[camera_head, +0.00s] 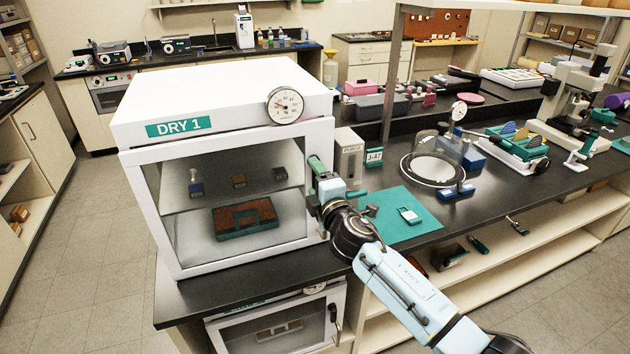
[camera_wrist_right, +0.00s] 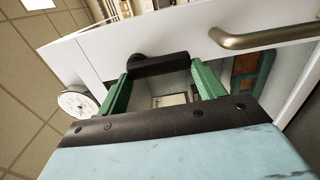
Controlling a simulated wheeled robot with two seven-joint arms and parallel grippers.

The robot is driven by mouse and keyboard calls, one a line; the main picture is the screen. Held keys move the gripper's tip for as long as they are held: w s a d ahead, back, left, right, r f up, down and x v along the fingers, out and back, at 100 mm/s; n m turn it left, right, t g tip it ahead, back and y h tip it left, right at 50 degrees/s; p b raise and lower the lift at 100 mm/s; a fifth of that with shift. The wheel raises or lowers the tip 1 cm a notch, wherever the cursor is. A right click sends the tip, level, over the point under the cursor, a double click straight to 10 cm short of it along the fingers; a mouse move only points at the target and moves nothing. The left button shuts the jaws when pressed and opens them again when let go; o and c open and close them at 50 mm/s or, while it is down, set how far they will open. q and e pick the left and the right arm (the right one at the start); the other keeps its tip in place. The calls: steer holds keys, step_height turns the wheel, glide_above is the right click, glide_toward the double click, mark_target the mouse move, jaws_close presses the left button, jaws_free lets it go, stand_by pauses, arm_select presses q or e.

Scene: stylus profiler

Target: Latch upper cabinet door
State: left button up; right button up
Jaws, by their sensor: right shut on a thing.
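The upper cabinet (camera_head: 215,98), labelled DRY 1, is a white box on the black bench with a glass-fronted door (camera_head: 160,216). The door looks closed or nearly closed against the cabinet; any small gap is too fine to tell. My right gripper (camera_head: 317,185) is at the door's right edge. In the right wrist view, its green fingers (camera_wrist_right: 161,80) are shut on the black latch handle (camera_wrist_right: 160,65), which lies crosswise between them. A brass pull handle (camera_wrist_right: 268,37) shows beside it on the white frame. In the head view my gripper hides the latch. My left gripper is out of view.
A round dial gauge (camera_head: 285,105) sits at the cabinet's top front edge. A grey purge box (camera_head: 349,158) stands close to its right. A teal mat (camera_head: 400,232) and a glass bell jar (camera_head: 434,158) lie farther right. A lower cabinet (camera_head: 275,330) is beneath the bench.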

steer(key=shift+d, duration=0.1)
stand_by(0.3)
steer(key=o, duration=1)
steer(key=v, duration=1.3)
steer(key=shift+s, duration=0.15)
